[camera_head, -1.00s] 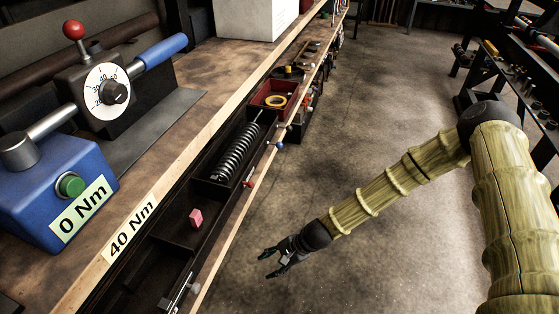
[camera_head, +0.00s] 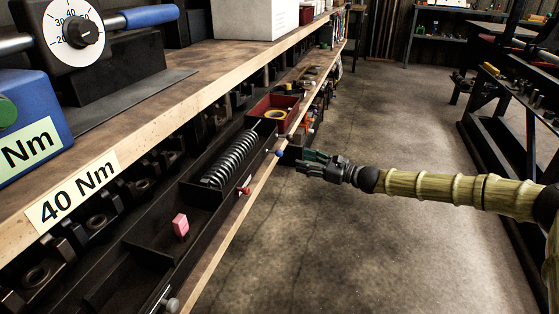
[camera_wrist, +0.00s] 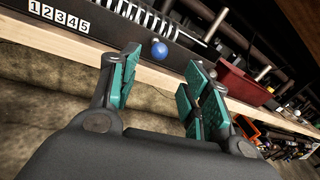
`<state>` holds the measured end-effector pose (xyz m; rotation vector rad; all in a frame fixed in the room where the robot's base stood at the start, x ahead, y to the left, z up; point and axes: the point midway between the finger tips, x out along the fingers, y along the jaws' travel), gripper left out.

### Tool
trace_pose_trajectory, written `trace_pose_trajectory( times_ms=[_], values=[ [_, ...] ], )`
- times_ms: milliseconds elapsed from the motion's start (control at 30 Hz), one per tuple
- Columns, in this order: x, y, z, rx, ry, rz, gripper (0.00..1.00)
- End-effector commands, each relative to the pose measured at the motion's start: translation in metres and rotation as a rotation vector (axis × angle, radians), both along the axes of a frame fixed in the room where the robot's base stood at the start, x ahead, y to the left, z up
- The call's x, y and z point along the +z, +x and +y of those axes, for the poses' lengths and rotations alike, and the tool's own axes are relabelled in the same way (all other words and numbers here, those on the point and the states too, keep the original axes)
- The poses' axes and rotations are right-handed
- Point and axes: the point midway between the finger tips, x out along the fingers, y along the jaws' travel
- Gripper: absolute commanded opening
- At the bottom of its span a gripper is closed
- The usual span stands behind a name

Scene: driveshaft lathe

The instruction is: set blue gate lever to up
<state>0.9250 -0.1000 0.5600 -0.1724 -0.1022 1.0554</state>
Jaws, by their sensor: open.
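The blue gate lever's round blue knob (camera_head: 279,153) sticks out at the front edge of the lower shelf in the head view. In the wrist view the blue knob (camera_wrist: 159,50) is ahead of my gripper, between the lines of its fingers and apart from them. My gripper (camera_head: 305,163) is just right of the knob in the head view, pointing left at the shelf edge. In the wrist view my gripper (camera_wrist: 158,88) is open, with teal finger pads and nothing between them. The lever's shaft behind the knob is hidden.
A red-knobbed lever (camera_head: 244,190) sits nearer along the same edge. Behind are a coil spring (camera_head: 231,160), a pink block (camera_head: 180,225) and a red bin (camera_head: 275,105). A label strip (camera_wrist: 58,17) reads 1 to 5. The floor right of the shelf is clear.

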Motion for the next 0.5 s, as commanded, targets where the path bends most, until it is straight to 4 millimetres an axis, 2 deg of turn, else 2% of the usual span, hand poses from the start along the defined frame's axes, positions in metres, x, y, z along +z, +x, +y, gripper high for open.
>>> trace_pose_trajectory(
  times_ms=[167,500],
  values=[
    [-0.001,0.008,0.016,0.002,0.003,0.000,0.47],
    [-0.002,0.035,0.064,0.002,0.000,-0.002,0.47]
  ],
)
